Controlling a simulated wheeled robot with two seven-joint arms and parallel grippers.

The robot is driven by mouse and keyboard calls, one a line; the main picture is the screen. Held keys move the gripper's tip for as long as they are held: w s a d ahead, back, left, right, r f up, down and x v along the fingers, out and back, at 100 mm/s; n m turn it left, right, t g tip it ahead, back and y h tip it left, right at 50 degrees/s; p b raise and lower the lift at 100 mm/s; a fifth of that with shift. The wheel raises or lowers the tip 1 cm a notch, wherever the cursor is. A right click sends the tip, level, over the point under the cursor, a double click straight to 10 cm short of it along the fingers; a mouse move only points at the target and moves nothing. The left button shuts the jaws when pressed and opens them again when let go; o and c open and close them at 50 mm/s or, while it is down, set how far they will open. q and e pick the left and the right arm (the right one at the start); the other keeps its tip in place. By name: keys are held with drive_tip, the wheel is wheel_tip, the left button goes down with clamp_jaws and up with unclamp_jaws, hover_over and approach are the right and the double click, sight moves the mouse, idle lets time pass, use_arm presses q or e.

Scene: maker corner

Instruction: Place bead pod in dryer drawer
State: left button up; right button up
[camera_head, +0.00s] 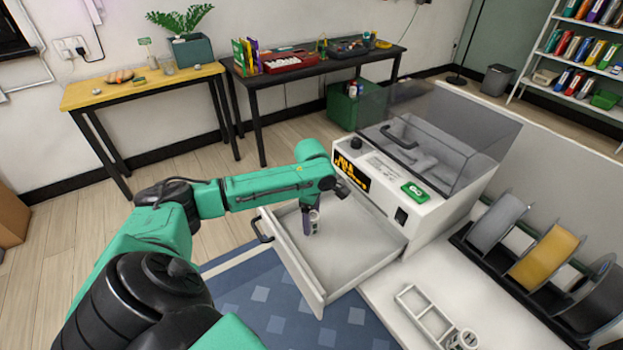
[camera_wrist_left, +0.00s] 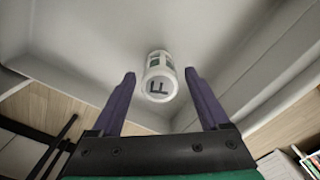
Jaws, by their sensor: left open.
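The dryer drawer (camera_head: 350,255) is pulled out from the front of the white dryer (camera_head: 430,195). My left gripper (camera_head: 309,222) points down into the drawer. In the left wrist view its two purple fingers (camera_wrist_left: 160,75) are spread apart. A white bead pod (camera_wrist_left: 160,80) marked with an F lies between the fingertips, with a gap on each side, against the pale drawer surface. In the head view the pod is mostly hidden by the gripper. My right gripper is not in view.
A white rack (camera_head: 425,313) and another small white cylinder (camera_head: 464,340) are on the white worktop at the lower right. A spool holder (camera_head: 545,262) stands at the right. The dryer's clear lid (camera_head: 440,130) is above the drawer.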

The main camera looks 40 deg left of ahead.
sight(312, 215)
use_arm(q)
wheel_tip(312, 215, up, 12)
drive_tip(key=shift+f, duration=0.1)
idle(0.5)
